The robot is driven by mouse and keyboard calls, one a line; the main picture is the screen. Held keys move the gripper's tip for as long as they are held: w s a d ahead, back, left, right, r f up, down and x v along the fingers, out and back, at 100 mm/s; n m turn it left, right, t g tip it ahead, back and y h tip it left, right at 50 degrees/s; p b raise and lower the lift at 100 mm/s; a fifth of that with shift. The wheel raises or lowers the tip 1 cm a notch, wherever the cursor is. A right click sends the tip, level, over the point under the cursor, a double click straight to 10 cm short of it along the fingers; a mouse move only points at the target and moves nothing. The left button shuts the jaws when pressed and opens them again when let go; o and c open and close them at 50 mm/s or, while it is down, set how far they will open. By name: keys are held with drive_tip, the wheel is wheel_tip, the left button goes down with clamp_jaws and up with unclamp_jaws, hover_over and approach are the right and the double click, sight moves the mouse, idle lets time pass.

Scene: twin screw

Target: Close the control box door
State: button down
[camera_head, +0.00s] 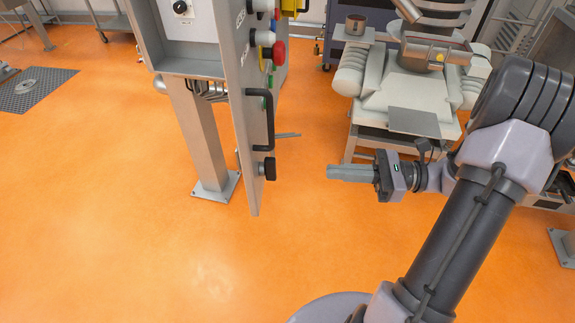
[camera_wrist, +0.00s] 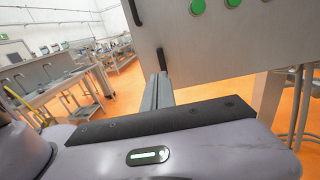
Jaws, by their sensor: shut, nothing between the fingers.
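The control box (camera_head: 190,62) stands on a grey post at upper left in the head view. Its grey door (camera_head: 243,110) is swung open and seen nearly edge-on. The door has coloured buttons, a black handle (camera_head: 268,120) and a black knob (camera_head: 266,169) low down. My gripper (camera_head: 332,173) is shut and empty, to the right of the door's lower part, fingers pointing left and apart from it. In the wrist view the closed fingers (camera_wrist: 157,90) point ahead, and a grey panel with green buttons, seemingly the door (camera_wrist: 220,55), fills the upper right.
A pale machine (camera_head: 405,95) with a grey plate stands behind my gripper at right. The post's base plate (camera_head: 216,189) is bolted to the orange floor. The floor left of the door and in front is clear. A floor grate (camera_head: 35,90) lies far left.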

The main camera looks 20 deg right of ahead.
drive_tip(key=b+x, duration=0.2)
drive_tip(key=x, duration=0.8)
drive_tip(key=shift+a, duration=0.25)
